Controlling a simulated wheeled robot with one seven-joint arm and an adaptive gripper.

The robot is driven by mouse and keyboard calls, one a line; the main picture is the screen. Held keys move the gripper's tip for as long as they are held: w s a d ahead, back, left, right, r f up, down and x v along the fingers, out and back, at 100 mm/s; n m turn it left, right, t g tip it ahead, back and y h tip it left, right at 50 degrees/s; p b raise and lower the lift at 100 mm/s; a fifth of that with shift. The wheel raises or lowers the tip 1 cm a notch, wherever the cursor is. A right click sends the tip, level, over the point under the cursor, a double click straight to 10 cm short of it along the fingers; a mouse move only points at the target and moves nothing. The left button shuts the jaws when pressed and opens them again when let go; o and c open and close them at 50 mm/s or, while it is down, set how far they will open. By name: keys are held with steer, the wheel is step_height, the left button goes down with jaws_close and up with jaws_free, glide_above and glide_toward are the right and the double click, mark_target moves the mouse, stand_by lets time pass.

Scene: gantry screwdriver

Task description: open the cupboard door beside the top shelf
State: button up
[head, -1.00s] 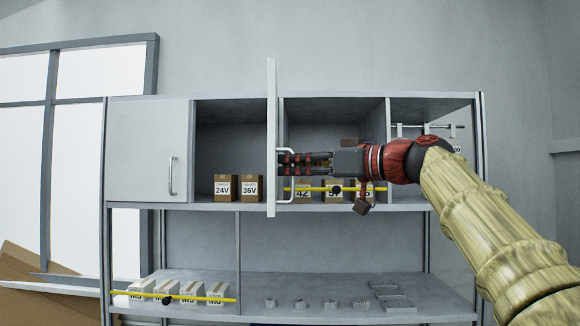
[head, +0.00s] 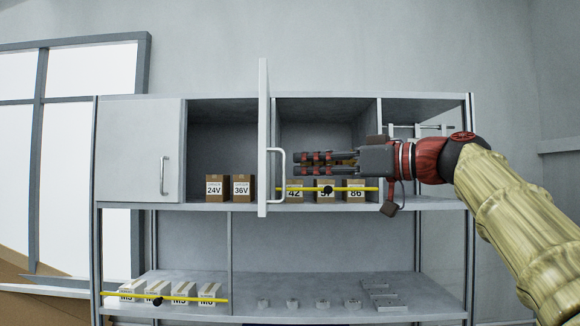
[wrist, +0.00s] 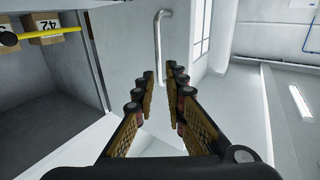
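The cupboard door (head: 263,150) stands swung out from the shelf unit and shows nearly edge-on in the head view. Its metal bar handle (head: 282,177) faces right, towards my gripper. My gripper (head: 296,163) is just right of the handle and apart from it. In the wrist view, its two padded fingers (wrist: 163,82) are apart with nothing between them. The handle (wrist: 158,45) shows beyond the fingertips, on the pale door panel (wrist: 125,45). The top shelf (head: 330,204) runs beside and behind the door.
Boxes marked 24V (head: 216,188) and 36V (head: 243,188) stand left of the open door. Numbered boxes stand behind a yellow bar (head: 345,189) to the right. A closed door (head: 138,150) is at far left. The lower shelf (head: 250,282) holds boxes and small parts.

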steer(key=shift+v, duration=2.75)
steer(key=shift+w, duration=0.1)
